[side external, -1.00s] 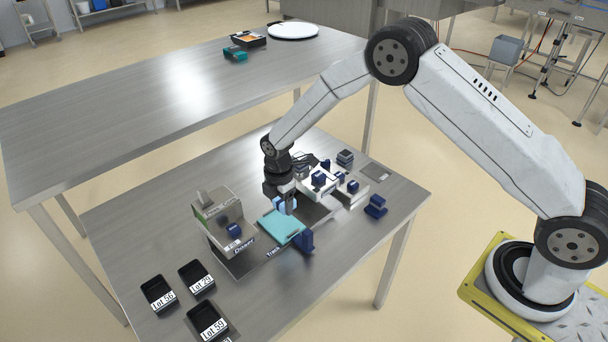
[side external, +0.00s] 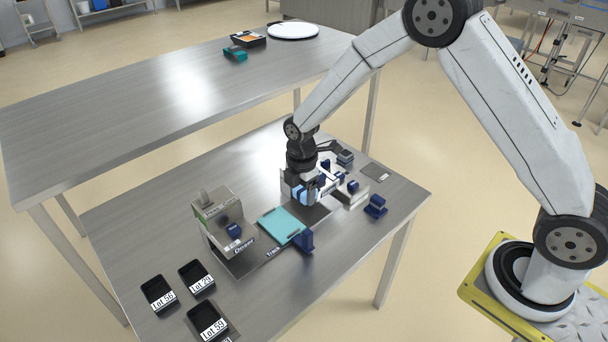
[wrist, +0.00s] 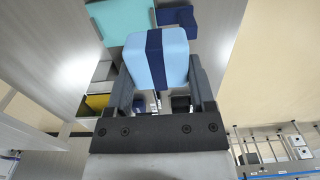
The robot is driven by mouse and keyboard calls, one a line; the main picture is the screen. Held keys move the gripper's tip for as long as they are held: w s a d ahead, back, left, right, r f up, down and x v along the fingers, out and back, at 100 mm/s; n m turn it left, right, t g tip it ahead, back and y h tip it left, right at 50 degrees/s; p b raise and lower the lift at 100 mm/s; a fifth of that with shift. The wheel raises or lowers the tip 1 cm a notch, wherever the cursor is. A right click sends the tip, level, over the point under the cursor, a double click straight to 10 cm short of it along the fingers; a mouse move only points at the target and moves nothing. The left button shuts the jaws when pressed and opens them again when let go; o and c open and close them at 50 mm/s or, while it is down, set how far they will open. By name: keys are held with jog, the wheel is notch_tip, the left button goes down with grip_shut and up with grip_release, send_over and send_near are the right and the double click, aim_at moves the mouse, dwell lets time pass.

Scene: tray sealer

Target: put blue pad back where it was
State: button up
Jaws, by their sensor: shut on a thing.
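My gripper (side external: 303,190) is above the machine on the near table. It is shut on the blue pad (wrist: 175,58), a light blue block with a dark blue band down its middle. In the wrist view the two dark fingers of my gripper (wrist: 160,88) press on either side of the pad. In the side external view the pad (side external: 301,197) hangs below the gripper near the white sealer housing (side external: 352,194). Whether it touches anything below cannot be told. The place beneath it is partly hidden by my gripper.
A teal tray (side external: 281,226) lies on the track, with a dark blue block (side external: 304,241) at its near side. The grey dispenser (side external: 218,213) stands to the left. A dark blue part (side external: 375,207) sits at the right. Black lot trays (side external: 195,277) lie at the front left.

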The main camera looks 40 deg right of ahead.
jog(key=s+d, duration=0.4)
jog(key=s, duration=0.5)
send_over(344, 253)
notch_tip(344, 253, down, 7)
dwell(0.4)
jog(key=shift+f, duration=2.1)
jog(key=shift+f, duration=0.1)
jog(key=shift+f, duration=1.7)
jog(key=shift+f, duration=0.1)
jog(key=o, duration=1)
